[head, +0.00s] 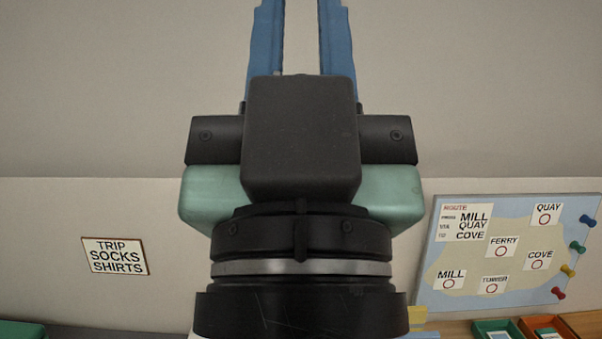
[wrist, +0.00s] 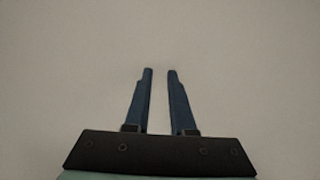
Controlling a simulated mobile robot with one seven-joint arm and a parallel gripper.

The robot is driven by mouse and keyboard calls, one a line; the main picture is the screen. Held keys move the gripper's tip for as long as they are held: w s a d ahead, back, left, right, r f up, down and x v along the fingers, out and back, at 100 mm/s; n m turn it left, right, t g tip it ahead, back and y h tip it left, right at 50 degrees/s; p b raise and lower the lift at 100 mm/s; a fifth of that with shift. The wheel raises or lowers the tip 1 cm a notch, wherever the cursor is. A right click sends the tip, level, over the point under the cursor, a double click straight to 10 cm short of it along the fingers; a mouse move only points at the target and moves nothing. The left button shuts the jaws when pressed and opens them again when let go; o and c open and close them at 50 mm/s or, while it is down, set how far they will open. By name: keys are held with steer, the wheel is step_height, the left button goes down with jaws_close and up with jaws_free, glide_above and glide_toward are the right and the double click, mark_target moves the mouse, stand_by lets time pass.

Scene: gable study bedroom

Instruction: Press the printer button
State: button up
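My gripper (head: 300,40) points upward in front of the wall in the head view, with its two blue fingers apart and nothing between them. In the wrist view my gripper (wrist: 160,78) also shows a gap between the fingers, with only bare wall beyond. No printer and no printer button can be made out in either view. My wrist and gripper body cover the middle of the head view and hide what is behind them.
A route board (head: 490,250) with place labels and coloured pins stands at the right. Small green (head: 497,329) and orange (head: 545,328) trays sit at the lower right. A sign reading TRIP SOCKS SHIRTS (head: 115,256) is on the wall at left. A green object (head: 20,330) shows at lower left.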

jaws_close()
stand_by(1.1)
